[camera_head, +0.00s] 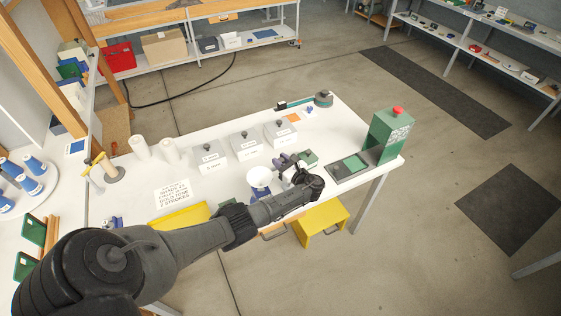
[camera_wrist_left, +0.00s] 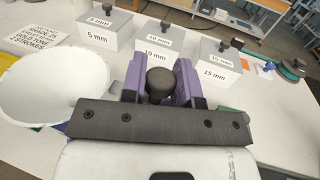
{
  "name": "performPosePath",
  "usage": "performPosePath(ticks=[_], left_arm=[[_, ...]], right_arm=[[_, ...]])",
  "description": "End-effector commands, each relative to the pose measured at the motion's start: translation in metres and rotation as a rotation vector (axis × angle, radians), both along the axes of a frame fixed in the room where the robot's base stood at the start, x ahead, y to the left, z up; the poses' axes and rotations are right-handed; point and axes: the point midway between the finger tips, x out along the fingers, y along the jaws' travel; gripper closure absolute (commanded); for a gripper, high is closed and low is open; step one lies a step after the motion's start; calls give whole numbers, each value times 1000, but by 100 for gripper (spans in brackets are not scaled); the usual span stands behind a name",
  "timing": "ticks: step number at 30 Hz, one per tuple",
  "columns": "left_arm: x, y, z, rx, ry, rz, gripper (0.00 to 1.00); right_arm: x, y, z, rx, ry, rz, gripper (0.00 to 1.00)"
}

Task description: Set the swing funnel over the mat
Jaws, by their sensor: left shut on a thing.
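The white funnel (camera_head: 259,175) stands near the table's front edge, just left of my left gripper; its wide bowl shows at the left of the left wrist view (camera_wrist_left: 38,88). My left gripper (camera_head: 288,162) has its purple fingers shut on a dark round knob (camera_wrist_left: 161,86). Whether the knob joins the funnel is hidden by the gripper. A small green pad (camera_head: 308,157) lies just beyond the gripper, and another green pad (camera_head: 352,164) lies on the base of the green press (camera_head: 389,136). I cannot tell which is the mat. My right gripper is not in view.
Three grey-white boxes with knobs, marked 5 mm (camera_wrist_left: 98,36), 10 mm (camera_wrist_left: 155,50) and 15 mm (camera_wrist_left: 215,70), stand behind the gripper. A printed sign (camera_head: 173,194) lies at left. A yellow bin (camera_head: 320,224) is at the front edge.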

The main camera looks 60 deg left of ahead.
Motion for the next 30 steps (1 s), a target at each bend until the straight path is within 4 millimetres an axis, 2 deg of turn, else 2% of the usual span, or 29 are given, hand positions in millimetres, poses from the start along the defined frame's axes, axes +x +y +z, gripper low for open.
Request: performPosePath(ticks=[14, 15, 23, 30], left_arm=[[0, 0, 1, 1, -1, 15, 100], [0, 0, 1, 0, -2, 15, 71], [0, 0, 1, 0, -1, 14, 46], [0, -1, 0, 0, -1, 13, 46]], right_arm=[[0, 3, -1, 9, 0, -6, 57], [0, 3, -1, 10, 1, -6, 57], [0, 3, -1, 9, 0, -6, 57], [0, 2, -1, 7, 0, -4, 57]])
